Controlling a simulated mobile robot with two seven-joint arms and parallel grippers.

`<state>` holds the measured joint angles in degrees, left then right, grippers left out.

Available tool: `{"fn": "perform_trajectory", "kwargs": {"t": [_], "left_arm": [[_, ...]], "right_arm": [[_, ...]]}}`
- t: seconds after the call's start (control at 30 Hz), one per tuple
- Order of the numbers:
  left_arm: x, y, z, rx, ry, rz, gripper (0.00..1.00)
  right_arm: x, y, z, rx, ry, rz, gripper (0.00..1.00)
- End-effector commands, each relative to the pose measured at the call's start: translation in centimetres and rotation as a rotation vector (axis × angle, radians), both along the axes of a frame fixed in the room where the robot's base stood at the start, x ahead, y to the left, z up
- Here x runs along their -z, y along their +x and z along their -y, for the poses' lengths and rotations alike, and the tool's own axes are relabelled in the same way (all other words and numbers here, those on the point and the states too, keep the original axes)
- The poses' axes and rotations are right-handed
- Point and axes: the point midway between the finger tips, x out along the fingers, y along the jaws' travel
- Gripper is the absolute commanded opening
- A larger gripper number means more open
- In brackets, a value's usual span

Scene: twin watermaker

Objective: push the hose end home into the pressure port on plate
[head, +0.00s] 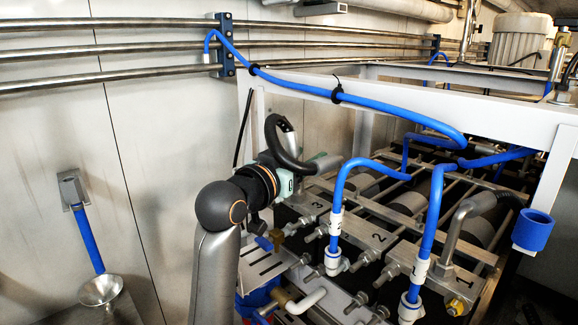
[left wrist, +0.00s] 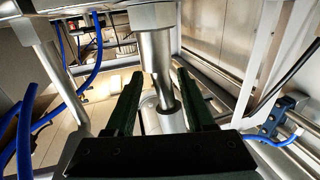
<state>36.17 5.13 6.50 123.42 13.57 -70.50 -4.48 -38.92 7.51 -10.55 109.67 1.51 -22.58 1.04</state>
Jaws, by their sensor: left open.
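My left gripper (head: 300,178) is at the rack near the plate marked 3 (head: 316,206); its fingers are largely hidden in the head view. In the left wrist view its two dark fingers (left wrist: 160,88) are open, with a steel tube (left wrist: 156,62) showing between them; I cannot tell whether they touch it. Blue hoses run down to white fittings at the plate marked 2 (head: 377,238) and the plate marked 1 (head: 440,272). Their lower fittings (head: 333,262) and (head: 410,308) stand upright. I cannot tell which hose end or port is meant. My right gripper is not in view.
A white frame beam (head: 390,108) crosses above the plates, with a blue hose (head: 300,87) tied along it. Steel pipes (head: 120,72) run along the wall. A metal funnel (head: 101,290) stands at lower left.

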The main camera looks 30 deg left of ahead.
Motion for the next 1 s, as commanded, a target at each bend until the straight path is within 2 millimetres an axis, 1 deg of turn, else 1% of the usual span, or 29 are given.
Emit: {"fn": "perform_trajectory", "kwargs": {"t": [0.17,0.47,0.53,0.7,0.8,1.0], "left_arm": [[0.1,-2.8,-0.3,-0.003,0.002,0.004,0.54],[0.0,-9.4,-0.8,-0.003,0.004,0.005,0.54],[0.6,-9.6,-0.7,0.003,0.001,0.007,0.54],[0.5,-9.9,-0.6,0.009,0.001,0.008,0.54],[0.5,-10.3,-0.6,0.009,0.001,0.009,0.54],[0.3,-11.1,-0.8,0.005,0.002,0.006,0.54]], "right_arm": [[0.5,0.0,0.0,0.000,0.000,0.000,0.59],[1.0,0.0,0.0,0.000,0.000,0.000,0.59],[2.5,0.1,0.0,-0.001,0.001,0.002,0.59],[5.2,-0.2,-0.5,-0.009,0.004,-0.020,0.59],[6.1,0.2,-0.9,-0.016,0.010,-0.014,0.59],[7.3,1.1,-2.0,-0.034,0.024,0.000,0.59]]}}
